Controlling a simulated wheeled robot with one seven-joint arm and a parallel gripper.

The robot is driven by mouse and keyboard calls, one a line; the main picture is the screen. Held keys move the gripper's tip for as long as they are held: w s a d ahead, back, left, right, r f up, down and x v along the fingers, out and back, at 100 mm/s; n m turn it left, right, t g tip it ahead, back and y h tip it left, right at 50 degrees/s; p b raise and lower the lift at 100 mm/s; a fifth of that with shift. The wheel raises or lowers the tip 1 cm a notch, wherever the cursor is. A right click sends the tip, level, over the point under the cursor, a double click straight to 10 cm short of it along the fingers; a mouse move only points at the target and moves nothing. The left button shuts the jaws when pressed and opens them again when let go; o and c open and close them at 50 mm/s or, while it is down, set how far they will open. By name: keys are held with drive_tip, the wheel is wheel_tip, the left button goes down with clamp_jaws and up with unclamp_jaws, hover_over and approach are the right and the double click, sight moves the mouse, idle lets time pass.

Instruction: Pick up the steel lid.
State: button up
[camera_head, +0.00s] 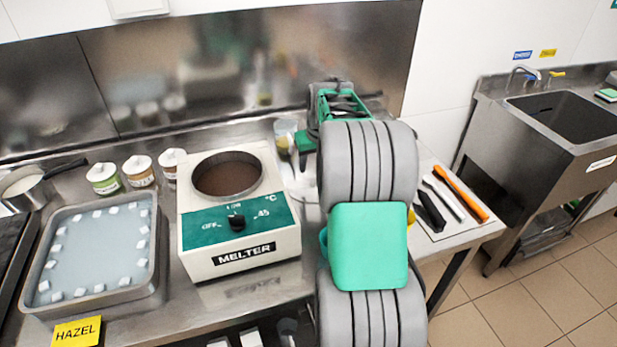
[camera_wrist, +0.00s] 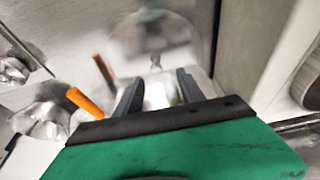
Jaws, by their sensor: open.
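The steel lid (camera_wrist: 178,32) is a round, mirror-like disc with a small knob, ahead of my gripper in the wrist view. My gripper (camera_wrist: 158,80) is open, its two dark fingers pointing at the lid with the knob appearing between their tips. I cannot tell whether they touch it. In the head view my arm covers most of the area right of the melter, so the lid and fingertips are not clear there. The white and green melter (camera_head: 238,205) has an uncovered round well of brown contents.
A metal tray (camera_head: 158,262) with white cubes and several small tubs (camera_head: 104,178) stand left. Orange-handled (camera_head: 461,194) and dark tools lie on a mat at right. The melter's side wall (camera_wrist: 247,50) is close on the wrist view's right. A sink (camera_head: 560,115) stands far right.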

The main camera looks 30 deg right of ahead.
sight(313, 175)
drive_tip(key=x, duration=0.2)
drive_tip(key=p+x, duration=0.1)
drive_tip(key=x, duration=0.2)
drive_tip(key=shift+s+d+f, duration=0.1)
drive_tip(key=shift+d+f, duration=0.25)
drive_tip(key=shift+d, duration=0.05)
clamp_jaws()
